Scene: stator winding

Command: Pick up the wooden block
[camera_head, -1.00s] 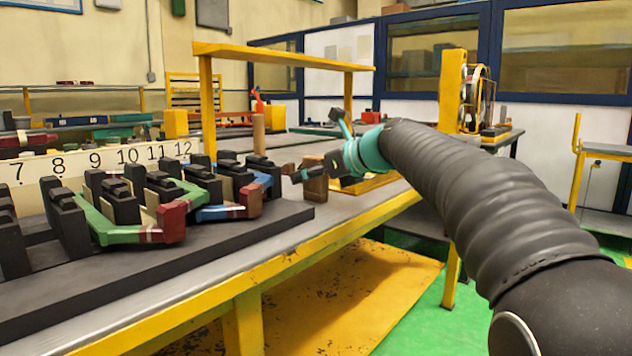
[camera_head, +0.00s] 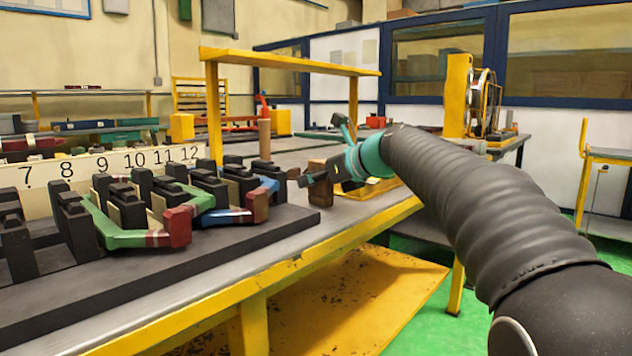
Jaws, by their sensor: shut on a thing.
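The wooden block (camera_head: 320,192) is a small brown upright block by the right end of the dark board on the workbench. My gripper (camera_head: 312,178), dark with a teal body behind it, reaches in from the right and is shut on the block. Its dark finger crosses the front of the block and hides part of it. I cannot tell whether the block's base touches the bench.
The dark board (camera_head: 270,232) carries several black holders with green, red and blue parts. A numbered white strip (camera_head: 110,165) stands behind them. A brown cylinder (camera_head: 265,138) stands behind the block. A yellow frame (camera_head: 215,110) rises over the bench (camera_head: 375,208).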

